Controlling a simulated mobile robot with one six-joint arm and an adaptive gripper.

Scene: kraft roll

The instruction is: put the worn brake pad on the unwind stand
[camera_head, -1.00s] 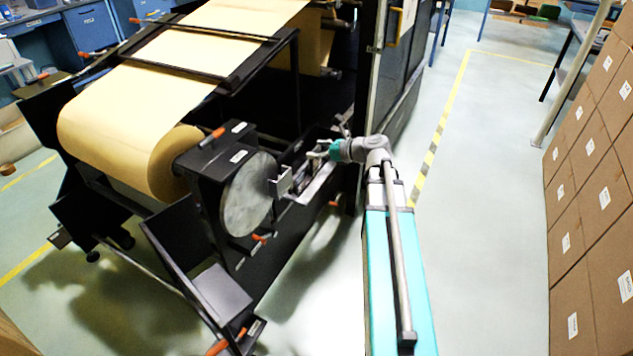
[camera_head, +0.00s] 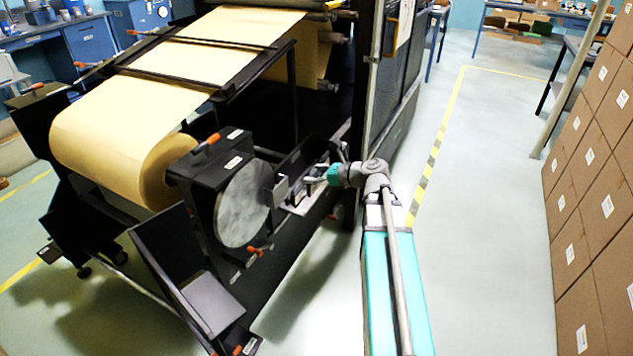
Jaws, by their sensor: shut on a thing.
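The unwind stand (camera_head: 203,165) is a black frame at centre left, bearing a kraft paper roll (camera_head: 110,150). A round grey disc (camera_head: 243,206) faces out on its near side. A small grey plate (camera_head: 281,191) stands just right of the disc. My gripper (camera_head: 308,181) is at the stand's side, right of the plate, behind a teal wrist section. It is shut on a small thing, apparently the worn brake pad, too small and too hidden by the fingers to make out. I cannot tell whether gripper or pad touches the stand.
A dark upright machine panel (camera_head: 368,110) rises close behind my wrist. A black shelf (camera_head: 208,300) juts from the stand at the lower front. Stacked cardboard boxes (camera_head: 590,190) line the right side. The floor (camera_head: 485,220) between my arm and the boxes is clear.

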